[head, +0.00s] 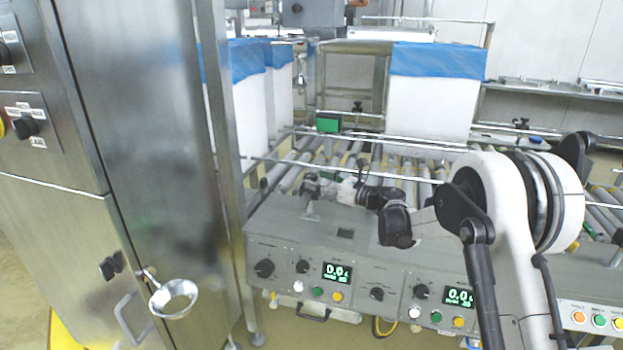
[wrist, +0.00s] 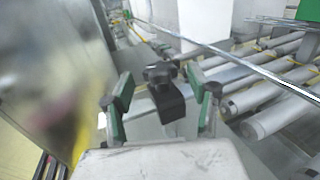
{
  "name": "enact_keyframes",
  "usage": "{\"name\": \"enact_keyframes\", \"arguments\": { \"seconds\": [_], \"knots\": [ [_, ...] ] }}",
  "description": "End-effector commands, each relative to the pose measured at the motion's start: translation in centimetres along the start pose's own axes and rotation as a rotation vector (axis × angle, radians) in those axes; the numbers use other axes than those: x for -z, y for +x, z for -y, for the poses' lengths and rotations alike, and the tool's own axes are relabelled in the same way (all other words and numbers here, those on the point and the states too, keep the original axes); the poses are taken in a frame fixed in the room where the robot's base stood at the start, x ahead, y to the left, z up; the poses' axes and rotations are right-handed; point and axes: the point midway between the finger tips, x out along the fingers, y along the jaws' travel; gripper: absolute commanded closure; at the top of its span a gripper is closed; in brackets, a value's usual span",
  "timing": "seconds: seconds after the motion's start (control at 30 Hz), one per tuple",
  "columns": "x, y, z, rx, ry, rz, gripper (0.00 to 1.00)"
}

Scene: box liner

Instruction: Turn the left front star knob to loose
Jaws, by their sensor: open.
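A black star knob (wrist: 160,72) shows in the middle of the wrist view, above a dark block (wrist: 170,102) at the near end of the conveyor. My gripper (wrist: 159,88) is open, with one green-padded finger on each side of the knob in the picture. I see gaps between the fingers and the knob; whether they are level with it in depth I cannot tell. In the head view my gripper (head: 314,188) is over the conveyor's left front edge, and I cannot make out the knob beside it there.
A steel guide rail (wrist: 240,64) runs behind the knob, above the rollers (wrist: 265,118). A tall steel cabinet (head: 150,130) stands close on the left. White boxes with blue liners (head: 435,95) stand at the back. The control panel (head: 330,275) is below my gripper.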

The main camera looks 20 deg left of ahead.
Motion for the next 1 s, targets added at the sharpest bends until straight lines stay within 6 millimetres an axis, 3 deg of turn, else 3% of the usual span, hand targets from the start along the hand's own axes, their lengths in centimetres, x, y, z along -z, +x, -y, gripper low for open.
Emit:
{"name": "enact_keyframes", "arguments": {
  "seconds": [0.2, 0.4, 0.6, 1.0],
  "knots": [
    [0.0, -4.6, 0.1, 0.002, 0.000, 0.000, 0.46],
    [0.0, -7.5, 0.1, 0.001, 0.000, 0.000, 0.46],
    [0.0, -8.7, 0.0, 0.000, 0.000, 0.000, 0.46],
    [-0.7, -8.9, 0.2, 0.013, 0.013, 0.008, 0.46]
  ]
}}
